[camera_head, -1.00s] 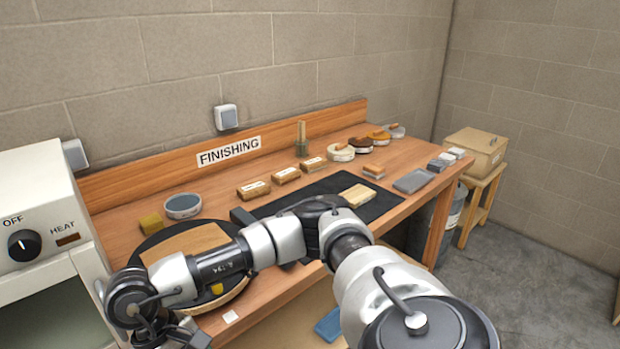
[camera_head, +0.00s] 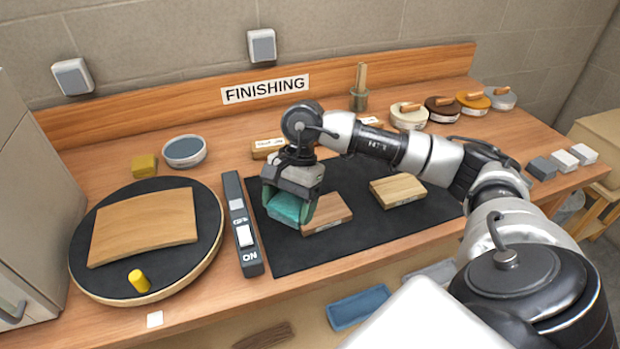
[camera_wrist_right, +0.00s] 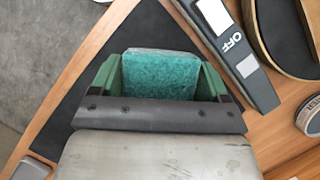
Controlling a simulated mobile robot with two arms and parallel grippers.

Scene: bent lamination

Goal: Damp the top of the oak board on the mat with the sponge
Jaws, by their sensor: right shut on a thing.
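My right gripper (camera_head: 289,203) is shut on a teal sponge (camera_head: 285,209) and holds it over the left part of the black mat (camera_head: 290,255). In the right wrist view the sponge (camera_wrist_right: 160,76) sits between the two green fingers. Two wooden boards lie flat on the mat: a browner board (camera_head: 328,216) just right of the sponge, partly hidden by the gripper, and a paler board (camera_head: 398,190) further right. I cannot tell for certain which is oak. Whether the sponge touches anything is unclear. My left gripper is not in view.
A round black-topped stand (camera_head: 206,248) left of the mat carries a curved board (camera_head: 145,227) and a yellow peg (camera_head: 139,281). A switch strip (camera_head: 243,225) lies between stand and mat. A bowl (camera_head: 184,151) and yellow block (camera_head: 145,166) stand behind. Several tins line the back right.

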